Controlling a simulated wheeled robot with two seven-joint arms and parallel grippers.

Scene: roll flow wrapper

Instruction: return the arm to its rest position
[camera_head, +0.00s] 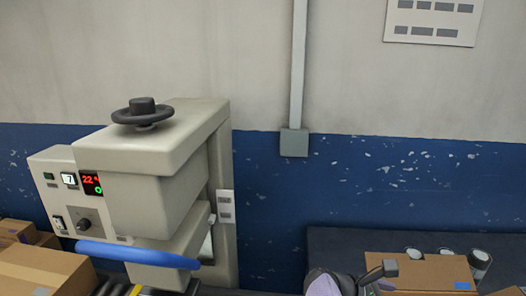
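Neither gripper shows clearly enough to read its fingers. At the bottom edge, right of centre, a dark rounded part with a pale purple face and a short grey finger-like piece (378,271) pokes into view. It looks like the end of my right arm, cut off by the frame, and I cannot tell whether it is open or shut. My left arm and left gripper are not in view.
A beige wrapping machine (150,195) stands at left, with a dark handwheel (142,111), a control panel (80,195) and a blue bar (137,254). Cardboard boxes (40,270) lie lower left. Another box (420,272) with grey-capped cylinders (479,259) is lower right.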

